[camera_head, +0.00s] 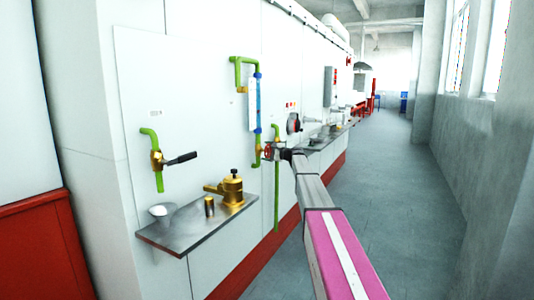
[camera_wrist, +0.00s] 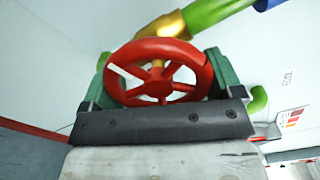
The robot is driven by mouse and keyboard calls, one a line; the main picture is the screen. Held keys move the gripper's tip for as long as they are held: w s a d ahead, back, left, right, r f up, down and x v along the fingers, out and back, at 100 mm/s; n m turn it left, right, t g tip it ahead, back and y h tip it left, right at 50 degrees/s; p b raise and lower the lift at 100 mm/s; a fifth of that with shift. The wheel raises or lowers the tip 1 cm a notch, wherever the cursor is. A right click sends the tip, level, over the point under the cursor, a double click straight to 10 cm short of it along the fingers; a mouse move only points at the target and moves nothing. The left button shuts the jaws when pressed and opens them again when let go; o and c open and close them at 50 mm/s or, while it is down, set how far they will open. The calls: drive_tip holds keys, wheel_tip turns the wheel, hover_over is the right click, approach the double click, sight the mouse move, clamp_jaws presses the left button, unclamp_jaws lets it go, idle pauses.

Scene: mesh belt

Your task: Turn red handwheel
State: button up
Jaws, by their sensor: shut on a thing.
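The red handwheel (camera_wrist: 158,50) is a spoked ring that fills the upper middle of the wrist view. It sits on the green pipe (camera_wrist: 213,12) beside a brass fitting (camera_wrist: 167,25). My gripper (camera_wrist: 157,78) has its two green fingers on the left and right of the wheel's rim, and it is shut on the wheel. In the head view the handwheel (camera_head: 268,152) is small, and my gripper (camera_head: 277,154) partly covers it. The wheel's mount behind it is mostly hidden.
The grey floor (camera_head: 390,190) to the right is clear.

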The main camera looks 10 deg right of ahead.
drive_tip(key=o, duration=0.7)
drive_tip(key=shift+d, duration=0.1)
drive_tip(key=v, duration=1)
drive_tip(key=shift+s+d, duration=0.25)
drive_tip(key=s+a+f+n+g+h, duration=0.3)
drive_tip(key=s+a+f, duration=0.2)
drive_tip(key=s+f, duration=0.65)
drive_tip(key=s+a+f+n+g+h, duration=0.25)
drive_tip(key=s+a+f, duration=0.25)
drive_tip(key=s+f, duration=0.65)
drive_tip(key=s+f+n+g+h, duration=0.1)
drive_tip(key=s+f+n+h, duration=0.1)
drive_tip(key=s+f, duration=0.3)
drive_tip(key=s+d+f+n+g+h, duration=0.1)
drive_tip(key=s+f+h, duration=0.3)
drive_tip(key=s, duration=1)
drive_tip(key=s+f+n+g+h, duration=0.3)
drive_tip(key=s+f, duration=0.3)
drive_tip(key=s, duration=0.4)
drive_tip(key=shift+d+f+n, duration=0.2)
drive_tip(key=shift+d+n, duration=0.05)
